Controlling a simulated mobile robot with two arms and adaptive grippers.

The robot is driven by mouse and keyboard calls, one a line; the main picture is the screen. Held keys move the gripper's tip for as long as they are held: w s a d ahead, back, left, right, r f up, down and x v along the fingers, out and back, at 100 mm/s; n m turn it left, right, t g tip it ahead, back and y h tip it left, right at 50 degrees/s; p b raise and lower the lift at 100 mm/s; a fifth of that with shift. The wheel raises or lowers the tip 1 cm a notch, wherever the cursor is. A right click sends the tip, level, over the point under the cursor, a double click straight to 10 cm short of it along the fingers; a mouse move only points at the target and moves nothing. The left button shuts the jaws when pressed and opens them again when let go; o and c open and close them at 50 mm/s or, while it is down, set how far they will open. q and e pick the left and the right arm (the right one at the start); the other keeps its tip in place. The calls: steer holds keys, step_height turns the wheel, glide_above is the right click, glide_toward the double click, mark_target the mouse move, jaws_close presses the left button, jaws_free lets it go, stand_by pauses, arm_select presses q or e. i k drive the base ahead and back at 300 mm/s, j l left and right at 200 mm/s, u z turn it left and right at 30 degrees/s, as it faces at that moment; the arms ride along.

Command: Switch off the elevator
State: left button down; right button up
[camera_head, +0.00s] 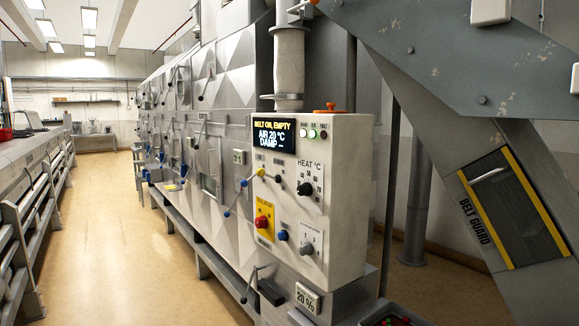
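Neither gripper shows in the head view. A beige control box (345,200) stands right of centre. Its display (274,136) reads "BELT ON, EMPTY", "AIR 20 °C" and "DAMP _". Small indicator lights (313,133) sit beside it, at least one green. Below are a black heat knob (305,189), a red rotary switch (262,222) on a yellow plate, a blue button (282,236) and a grey knob (308,248). A grey inclined casing (450,130), apparently the elevator, rises at the right with a "BELT GUARD" panel (515,208). Red and green buttons (390,321) are cut off at the bottom edge.
A long metal machine (210,130) with levers and handles runs back from the box. A "20 %" sign (307,298) and a lever (250,285) sit low on it. A rack-like bench (35,190) lines the left. The tan floor aisle (120,230) between is clear.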

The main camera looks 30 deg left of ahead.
mark_target(261, 172)
steer(key=i+j, duration=0.3)
steer(key=i+j+z, duration=0.15)
steer(key=i+j, duration=0.2)
steer(key=j, duration=0.2)
steer(key=i+j, duration=0.3)
steer(key=j, duration=0.15)
